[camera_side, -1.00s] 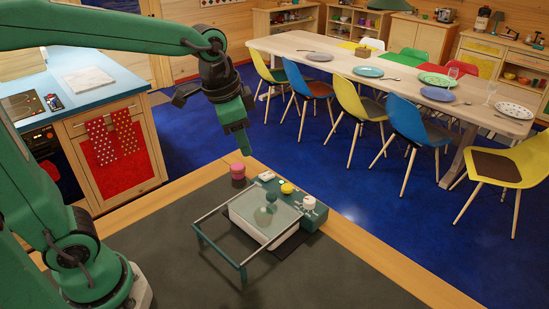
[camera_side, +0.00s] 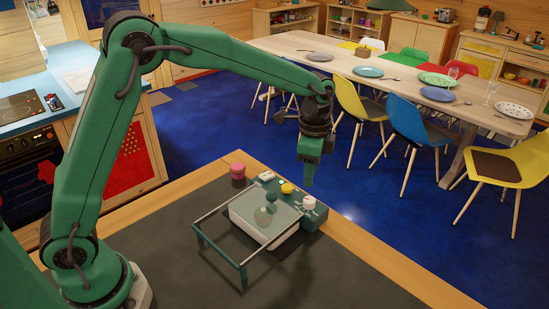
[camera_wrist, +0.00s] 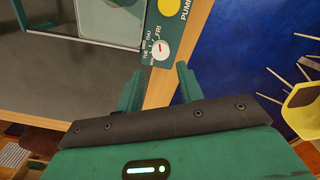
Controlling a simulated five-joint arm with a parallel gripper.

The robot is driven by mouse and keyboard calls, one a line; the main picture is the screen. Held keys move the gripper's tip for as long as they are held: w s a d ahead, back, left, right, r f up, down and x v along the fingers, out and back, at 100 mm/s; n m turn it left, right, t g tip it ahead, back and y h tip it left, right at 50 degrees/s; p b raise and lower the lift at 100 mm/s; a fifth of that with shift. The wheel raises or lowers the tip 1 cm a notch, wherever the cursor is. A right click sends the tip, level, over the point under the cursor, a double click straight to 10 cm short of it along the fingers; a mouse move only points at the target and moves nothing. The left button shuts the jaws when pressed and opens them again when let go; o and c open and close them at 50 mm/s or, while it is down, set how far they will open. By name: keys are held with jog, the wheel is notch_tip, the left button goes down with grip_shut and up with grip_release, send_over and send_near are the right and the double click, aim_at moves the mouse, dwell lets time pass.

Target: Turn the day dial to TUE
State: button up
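The day dial is a small round white knob with a red mark (camera_wrist: 160,50), on the right end of a green panel; it also shows in the side view (camera_side: 309,202). Day labels curve around its left and upper edge in the wrist view, among them TUE, THU and FRI. Which label the red mark points to is too small to tell. My gripper (camera_side: 308,182) hangs pointing down just above the dial. In the wrist view my gripper (camera_wrist: 159,70) has its two fingers apart with nothing between them, the dial just beyond their tips.
A yellow button (camera_side: 287,188) sits left of the dial on the panel. A pink round thing (camera_side: 237,170) is at the panel's left. The dark worktop (camera_side: 330,275) is clear at right.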

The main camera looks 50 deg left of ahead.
aim_at(310, 199)
jog(key=shift+w+d+f, duration=0.1)
jog(key=shift+f, duration=0.1)
jog(key=shift+f, duration=0.1)
jog(key=shift+f, duration=3.8)
jog(key=c, duration=0.7)
